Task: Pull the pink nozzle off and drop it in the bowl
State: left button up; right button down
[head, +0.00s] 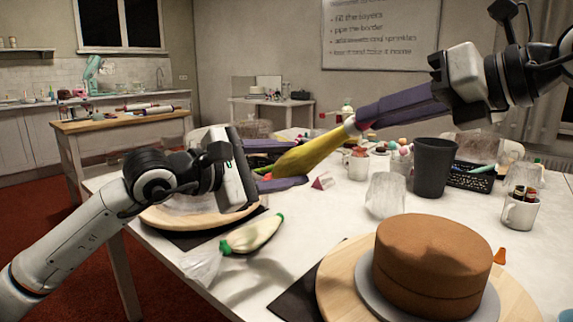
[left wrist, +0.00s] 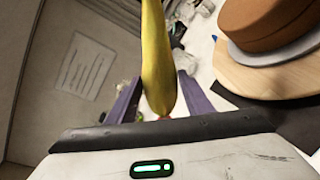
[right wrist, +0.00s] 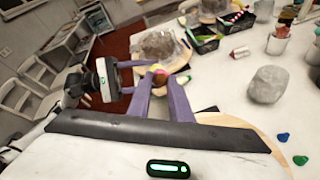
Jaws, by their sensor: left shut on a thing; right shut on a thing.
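A yellow piping bag (head: 308,152) hangs in the air between my grippers, slanting up to the right. My left gripper (head: 303,162) is shut around its fat lower end; the left wrist view shows the bag (left wrist: 157,60) between the purple fingers. My right gripper (head: 362,122) is shut at the narrow upper end, where a white collar (head: 350,125) shows beside the fingertips. A little pink (right wrist: 158,69) shows past the right fingertips in the right wrist view. The nozzle is mostly hidden by the fingers; I cannot tell whether it is still attached. I cannot identify the bowl with certainty.
A brown cake (head: 430,262) stands on a turntable at front right. A cream piping bag with green ends (head: 252,234) lies at front left. A translucent vessel (head: 386,195), dark bin (head: 434,166) and mug (head: 520,211) stand behind the cake. A loose orange nozzle (head: 499,256) lies right.

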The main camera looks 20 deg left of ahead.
jog(key=shift+s+d+r, duration=0.3)
jog(key=shift+d+r, duration=0.45)
jog(key=shift+d, duration=0.2)
jog(key=shift+s+d+r, duration=0.3)
jog(key=shift+d+r, duration=0.45)
jog(key=shift+d, duration=0.2)
